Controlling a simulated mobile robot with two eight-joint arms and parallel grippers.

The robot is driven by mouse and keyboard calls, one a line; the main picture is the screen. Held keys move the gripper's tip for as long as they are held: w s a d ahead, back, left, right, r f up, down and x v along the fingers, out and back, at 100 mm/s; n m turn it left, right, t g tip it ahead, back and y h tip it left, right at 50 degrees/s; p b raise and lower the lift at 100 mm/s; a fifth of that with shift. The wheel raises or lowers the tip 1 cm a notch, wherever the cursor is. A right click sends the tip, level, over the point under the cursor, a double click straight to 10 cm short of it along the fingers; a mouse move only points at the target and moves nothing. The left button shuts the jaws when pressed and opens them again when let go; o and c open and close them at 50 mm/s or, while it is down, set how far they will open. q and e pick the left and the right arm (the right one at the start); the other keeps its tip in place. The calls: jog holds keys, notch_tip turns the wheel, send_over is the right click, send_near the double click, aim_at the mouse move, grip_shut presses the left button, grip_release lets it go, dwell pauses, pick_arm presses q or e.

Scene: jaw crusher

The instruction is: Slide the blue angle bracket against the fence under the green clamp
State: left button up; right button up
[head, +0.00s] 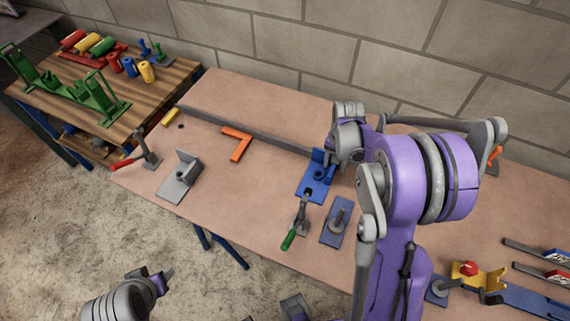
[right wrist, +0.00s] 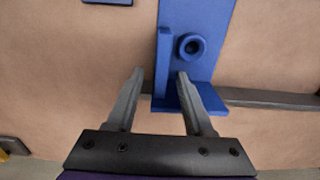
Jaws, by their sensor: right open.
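The blue angle bracket (head: 312,187) lies on the table, its upright plate at the back by the dark fence (head: 262,137). In the right wrist view, the bracket (right wrist: 200,20) has a raised round boss, and its upright plate overlaps the fence (right wrist: 270,98); contact is unclear. The green clamp (head: 289,238), with a green handle, stands at the bracket's front edge. My right gripper (right wrist: 158,73) is open and empty, with one finger beside the bracket and the other over it. Its fingertips are hidden in the head view. My left gripper (head: 162,279) is low, off the table's front edge.
A blue plate with a grey post (head: 336,219) lies right of the clamp. A grey bracket (head: 180,176), a red-handled clamp (head: 146,149) and an orange angle piece (head: 237,145) are to the left. A yellow fixture (head: 478,277) is at right. The middle left tabletop is clear.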

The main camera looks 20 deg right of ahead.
jog(key=shift+r+p, duration=1.75)
jog(key=shift+r, duration=1.95)
pick_arm(q)
jog(key=r, duration=0.1)
jog(key=w+r, duration=0.1)
jog(key=r, duration=0.2)
jog(key=shift+w+r, duration=0.35)
jog(key=shift+r, duration=0.05)
pick_arm(e)
jog(key=s+a+r+n+t, duration=0.2)
jog(key=s+a+n, duration=0.1)
jog(key=a, duration=0.3)
jog(key=s+a+r+n+t, duration=0.1)
jog(key=s+a+r+n, duration=0.2)
jog(key=s+a, duration=0.2)
jog(key=s+a+r+n+t, duration=0.2)
jog(key=s+a+n, duration=0.2)
jog(key=a, duration=0.4)
jog(key=shift+s+a+r+t, duration=0.25)
jog(key=shift+s+a+t, duration=0.05)
jog(key=shift+a, duration=0.05)
pick_arm(q)
jog(key=shift+s, duration=0.1)
pick_arm(e)
jog(key=shift+s, duration=0.1)
